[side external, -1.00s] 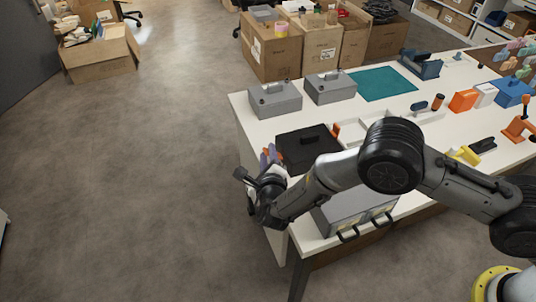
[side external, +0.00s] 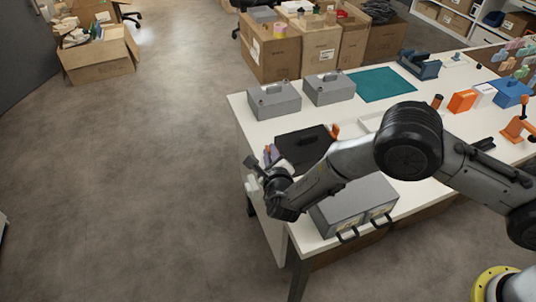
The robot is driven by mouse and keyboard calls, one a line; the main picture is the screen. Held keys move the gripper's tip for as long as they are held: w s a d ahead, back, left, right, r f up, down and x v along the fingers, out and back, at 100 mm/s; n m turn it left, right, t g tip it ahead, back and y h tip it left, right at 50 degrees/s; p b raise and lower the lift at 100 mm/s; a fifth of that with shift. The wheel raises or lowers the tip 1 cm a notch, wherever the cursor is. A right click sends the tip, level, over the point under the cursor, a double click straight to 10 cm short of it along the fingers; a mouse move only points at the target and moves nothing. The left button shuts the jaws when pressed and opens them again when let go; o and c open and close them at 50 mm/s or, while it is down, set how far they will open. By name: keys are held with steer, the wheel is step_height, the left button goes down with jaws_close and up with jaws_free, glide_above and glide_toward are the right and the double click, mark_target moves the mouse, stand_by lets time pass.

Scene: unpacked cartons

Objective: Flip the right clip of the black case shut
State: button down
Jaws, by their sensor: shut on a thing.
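The black case (side external: 298,143) lies on the white table, near its left edge. An upright orange clip (side external: 335,131) shows at its far right end. Another orange clip (side external: 268,149) shows small at its left end, by the purple fingers of my gripper (side external: 271,154). My gripper is at this left end, low at the table's edge, and appears shut on that clip. The contact is small and partly hidden. My wrist and forearm cover the near side of the case, so the clip's exact angle cannot be told.
Two grey cases (side external: 274,100) (side external: 329,88) stand behind the black case. A larger grey box (side external: 352,205) with black handles stands close under my forearm. A teal mat (side external: 380,84) lies farther back. Open floor lies left of the table.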

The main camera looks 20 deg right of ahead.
steer(key=d+m+y, duration=0.1)
steer(key=d+r+m+y, duration=0.1)
steer(key=m, duration=0.1)
steer(key=shift+d+r+m+g+y, duration=0.1)
steer(key=shift+d+m+g+y, duration=0.2)
steer(key=shift+d+m+y, duration=0.55)
steer(key=shift+a+m, duration=0.1)
steer(key=shift+m, duration=0.15)
steer(key=c, duration=0.9)
jaws_free()
steer(key=shift+s, duration=0.1)
steer(key=v, duration=1.3)
steer(key=shift+s+a+r, duration=0.1)
steer(key=shift+s, duration=0.2)
